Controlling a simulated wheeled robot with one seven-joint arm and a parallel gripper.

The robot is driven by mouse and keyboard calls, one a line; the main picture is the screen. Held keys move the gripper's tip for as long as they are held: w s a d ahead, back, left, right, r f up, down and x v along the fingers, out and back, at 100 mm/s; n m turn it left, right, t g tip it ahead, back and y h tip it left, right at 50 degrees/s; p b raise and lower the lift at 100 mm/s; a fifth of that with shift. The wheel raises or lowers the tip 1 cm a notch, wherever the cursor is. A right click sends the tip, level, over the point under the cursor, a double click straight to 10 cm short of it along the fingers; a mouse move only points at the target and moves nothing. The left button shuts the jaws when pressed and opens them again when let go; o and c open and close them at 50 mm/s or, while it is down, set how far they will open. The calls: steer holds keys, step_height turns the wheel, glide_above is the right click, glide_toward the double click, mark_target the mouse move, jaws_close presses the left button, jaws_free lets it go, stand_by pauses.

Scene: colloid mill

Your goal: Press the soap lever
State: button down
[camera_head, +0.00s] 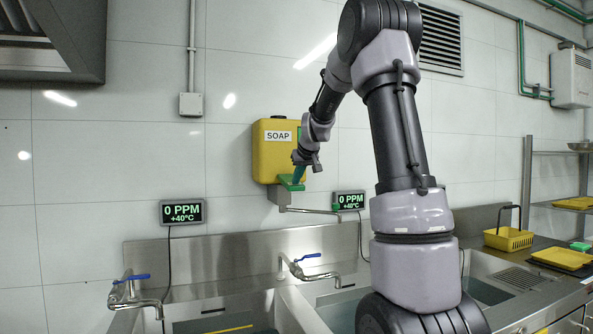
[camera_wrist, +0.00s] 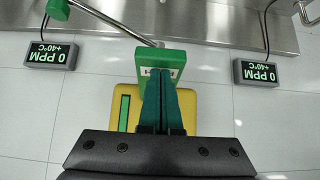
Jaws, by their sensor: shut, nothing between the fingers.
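The yellow soap dispenser (camera_head: 268,160), labelled SOAP, hangs on the tiled wall; it also shows in the wrist view (camera_wrist: 187,107). A green block (camera_head: 290,184) sits at its lower front, seen in the wrist view too (camera_wrist: 160,60). A metal lever rod (camera_head: 312,211) runs sideways from under the dispenser to a green end. In the wrist view the rod (camera_wrist: 110,21) leads to that green end (camera_wrist: 57,8) at the upper left. My gripper (camera_head: 298,178) is shut and empty, its teal fingertips (camera_wrist: 161,76) over the green block. I cannot tell whether they touch it.
Sinks with blue-handled taps (camera_head: 309,257) lie below the dispenser. Small displays (camera_head: 183,212) (camera_head: 350,201) stand on either side. A yellow basket (camera_head: 508,238) and yellow tray (camera_head: 562,258) are on the right counter.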

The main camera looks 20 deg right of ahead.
steer(key=shift+f, duration=1.75)
steer(key=s+f+v, duration=0.1)
steer(key=v, duration=1.2)
steer(key=shift+s, duration=0.35)
stand_by(0.6)
step_height(320, 180, up, 9)
steer(key=m, duration=0.8)
glide_above(297, 187)
steer(key=s, duration=0.2)
steer(key=shift+f+t+y, duration=0.2)
steer(key=shift+t+y, duration=0.1)
steer(key=shift+y, duration=0.1)
